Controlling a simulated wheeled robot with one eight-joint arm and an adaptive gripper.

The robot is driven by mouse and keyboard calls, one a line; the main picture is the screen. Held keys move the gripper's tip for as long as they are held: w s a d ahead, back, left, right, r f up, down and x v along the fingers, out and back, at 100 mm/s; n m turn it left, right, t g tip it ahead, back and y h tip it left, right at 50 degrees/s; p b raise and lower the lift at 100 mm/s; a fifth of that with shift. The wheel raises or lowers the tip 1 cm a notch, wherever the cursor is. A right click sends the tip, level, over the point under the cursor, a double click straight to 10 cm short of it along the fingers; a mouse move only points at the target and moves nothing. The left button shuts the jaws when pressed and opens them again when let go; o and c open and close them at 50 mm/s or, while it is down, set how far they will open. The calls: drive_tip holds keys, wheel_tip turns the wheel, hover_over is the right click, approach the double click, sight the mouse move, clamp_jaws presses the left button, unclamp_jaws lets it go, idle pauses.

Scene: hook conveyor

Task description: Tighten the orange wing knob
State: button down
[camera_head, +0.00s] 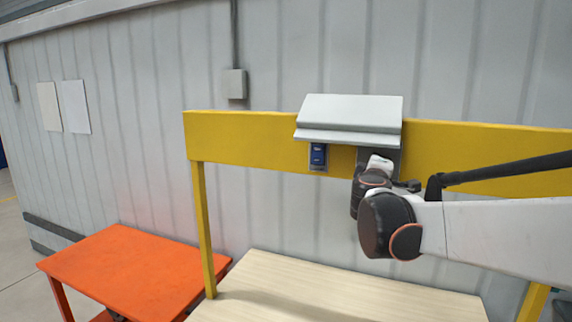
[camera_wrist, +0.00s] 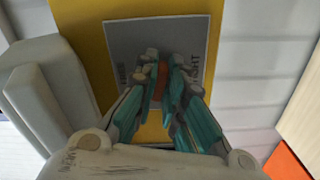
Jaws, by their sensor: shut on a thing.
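The orange wing knob (camera_wrist: 163,82) shows as a narrow strip between the fingers in the wrist view. It sits in front of a grey plate (camera_wrist: 125,40) with dark lettering, partly covered by the fingers. My gripper (camera_wrist: 164,66) has teal-sided fingers, one on each side of the knob, and is shut on it. Most of the knob is hidden, so its angle cannot be told. In the head view my arm reaches in from the right to the yellow beam (camera_head: 245,137), under a grey sloped hood (camera_head: 350,112). The knob is hidden there.
A blue device (camera_head: 317,155) hangs on the beam left of my arm. A pale wooden tabletop (camera_head: 330,290) lies below, and an orange table (camera_head: 130,270) stands at the left. A yellow post (camera_head: 203,225) rises at the left. A grey corrugated wall is behind.

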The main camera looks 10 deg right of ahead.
drive_tip(key=shift+s+a+m, duration=0.2)
drive_tip(key=shift+a+m, duration=0.05)
drive_tip(key=shift+m, duration=0.25)
drive_tip(key=c, duration=1.7)
unclamp_jaws()
drive_tip(key=shift+a, duration=0.15)
drive_tip(key=shift+s, duration=0.1)
